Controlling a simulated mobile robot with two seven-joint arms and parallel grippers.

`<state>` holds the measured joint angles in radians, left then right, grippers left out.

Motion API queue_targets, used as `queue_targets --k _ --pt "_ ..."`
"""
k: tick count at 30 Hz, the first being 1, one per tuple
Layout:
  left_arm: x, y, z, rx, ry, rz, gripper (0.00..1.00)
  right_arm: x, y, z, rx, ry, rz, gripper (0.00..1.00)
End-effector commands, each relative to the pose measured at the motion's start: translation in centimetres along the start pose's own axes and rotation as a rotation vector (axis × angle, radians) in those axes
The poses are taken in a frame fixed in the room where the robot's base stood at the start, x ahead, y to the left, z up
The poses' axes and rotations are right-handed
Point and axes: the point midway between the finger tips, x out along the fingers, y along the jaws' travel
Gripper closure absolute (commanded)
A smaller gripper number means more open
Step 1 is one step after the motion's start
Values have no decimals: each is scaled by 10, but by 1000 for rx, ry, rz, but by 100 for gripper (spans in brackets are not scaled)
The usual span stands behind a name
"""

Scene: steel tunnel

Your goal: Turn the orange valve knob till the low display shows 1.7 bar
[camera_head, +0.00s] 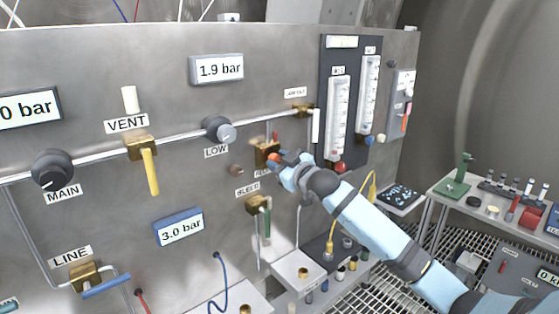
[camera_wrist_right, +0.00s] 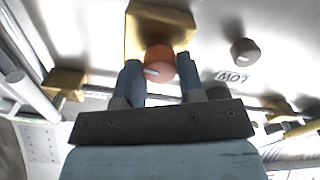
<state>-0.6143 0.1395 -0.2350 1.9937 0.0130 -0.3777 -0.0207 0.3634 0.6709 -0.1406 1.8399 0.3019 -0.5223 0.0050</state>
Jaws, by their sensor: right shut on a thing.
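The orange valve knob (camera_head: 273,158) sits on a brass block (camera_head: 262,148) on the steel panel. In the right wrist view the round orange knob (camera_wrist_right: 160,62) has a pale mark on its face. My right gripper (camera_head: 283,164) reaches it from the right and is shut on it. In the right wrist view the two blue fingers (camera_wrist_right: 160,80) stand on either side of the knob. The display (camera_head: 220,69) above the grey LOW knob (camera_head: 219,130) reads 1.9 bar. My left gripper is not in view.
The yellow VENT handle (camera_head: 150,170) and black MAIN knob (camera_head: 52,168) are left. A blue-framed display (camera_head: 180,229) reads 3.0 bar. Flow tubes (camera_head: 338,118) stand above my right arm.

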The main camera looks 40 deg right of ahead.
Motion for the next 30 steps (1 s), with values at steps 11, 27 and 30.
queue_targets --k 11,27,30 --pt "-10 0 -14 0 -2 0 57 0 1 -1 -300 -2 -1 88" --pt "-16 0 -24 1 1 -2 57 0 0 0 -530 -1 0 88" --pt "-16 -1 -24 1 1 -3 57 0 0 0 -537 0 0 88"
